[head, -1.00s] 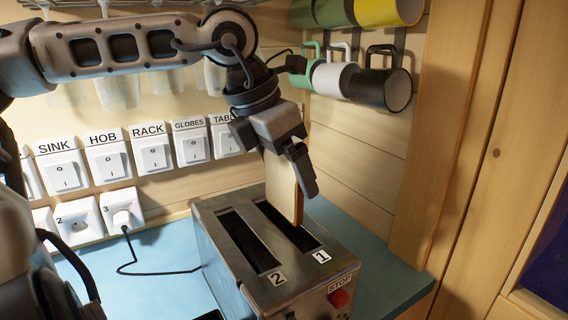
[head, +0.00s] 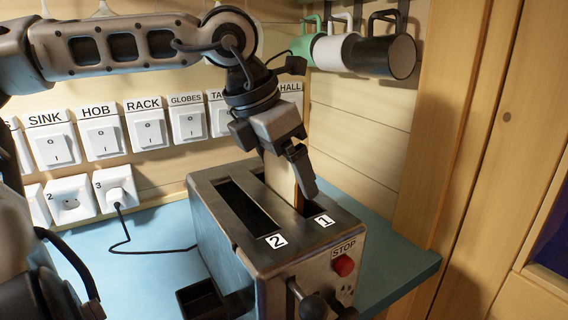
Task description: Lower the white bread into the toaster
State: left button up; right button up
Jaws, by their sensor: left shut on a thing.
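The toaster (head: 222,215) is a metal box with two long slots on top, labelled 2 and 1, and a red STOP button (head: 343,265) on its front. My left gripper (head: 292,170) is over slot 1, shut on the white bread (head: 279,180). The bread stands upright and its lower part is in slot 1, hidden by the slot edge. Slot 2 (head: 246,205) looks empty and dark.
The toaster stands on a blue counter (head: 158,233). Labelled switches (head: 102,138) and a plugged socket (head: 118,193) with a black cord line the wall. Mugs (head: 388,50) hang at upper right.

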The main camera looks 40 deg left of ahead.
aim_at(280, 186)
pick_arm(q)
jog(key=shift+f+b, duration=0.7)
jog(key=shift+f, duration=0.2)
jog(key=shift+s+f+b, duration=0.4)
jog(key=shift+f+b, duration=0.1)
jog(key=shift+f, duration=0.2)
jog(key=o, duration=0.4)
jog(key=shift+r, duration=0.3)
jog(key=p+v, duration=0.1)
jog(key=v, duration=1.6)
jog(key=shift+t, duration=0.3)
jog(key=shift+w, duration=0.15)
